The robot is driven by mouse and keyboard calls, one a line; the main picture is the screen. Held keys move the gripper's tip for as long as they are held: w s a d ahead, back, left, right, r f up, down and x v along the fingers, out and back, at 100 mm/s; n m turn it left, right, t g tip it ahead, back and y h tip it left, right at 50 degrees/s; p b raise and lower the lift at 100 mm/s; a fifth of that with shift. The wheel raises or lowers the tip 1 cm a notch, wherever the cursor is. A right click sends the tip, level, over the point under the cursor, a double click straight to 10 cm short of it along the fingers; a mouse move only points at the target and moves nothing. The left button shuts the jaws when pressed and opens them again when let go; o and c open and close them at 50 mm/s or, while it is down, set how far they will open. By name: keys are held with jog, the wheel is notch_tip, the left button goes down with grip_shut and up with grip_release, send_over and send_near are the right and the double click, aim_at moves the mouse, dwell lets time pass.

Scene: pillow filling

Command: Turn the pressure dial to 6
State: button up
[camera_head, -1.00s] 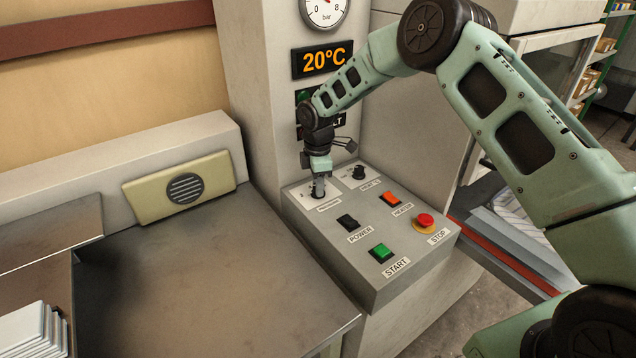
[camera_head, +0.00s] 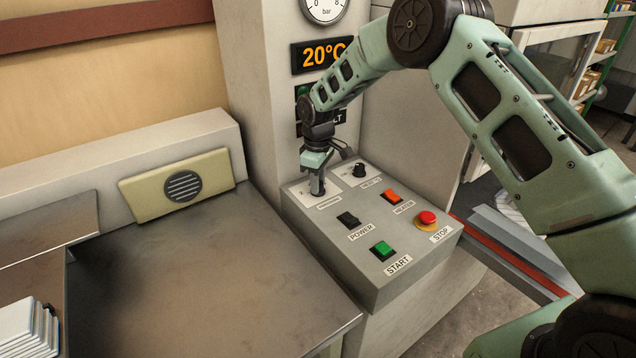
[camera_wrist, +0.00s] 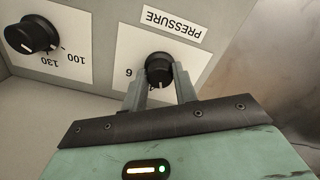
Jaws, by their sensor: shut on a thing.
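The pressure dial (camera_wrist: 159,68) is a black knob on a white plate at the back left of the control box. In the wrist view it sits between the two fingers of my gripper (camera_wrist: 160,85), which are shut on it. A "6" shows at the left of the dial, and the other numbers are mostly covered by the fingers. The dial's white pointer line faces down in that view, toward my gripper. In the head view my gripper (camera_head: 317,188) points down over the dial and hides most of it.
Beside it is the second black dial (camera_head: 358,170), marked 100 and 130 in the wrist view. The box (camera_head: 372,285) also carries the power switch (camera_head: 348,219), orange heater switch (camera_head: 392,196), green start button (camera_head: 383,250) and red stop button (camera_head: 427,218). A metal table (camera_head: 200,290) lies left.

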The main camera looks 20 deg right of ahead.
jog(key=m, duration=0.3)
jog(key=shift+m+b, duration=0.3)
jog(key=shift+m, duration=0.1)
jog(key=m, duration=0.4)
jog(key=shift+m, duration=0.3)
jog(key=m, duration=0.4)
jog(key=shift+w+m, duration=0.1)
jog(key=shift+m, duration=2)
jog(key=o, duration=1)
jog(key=shift+c, duration=0.2)
jog(key=shift+r, duration=0.15)
notch_tip(320, 180, up, 17)
jog(key=b, duration=0.2)
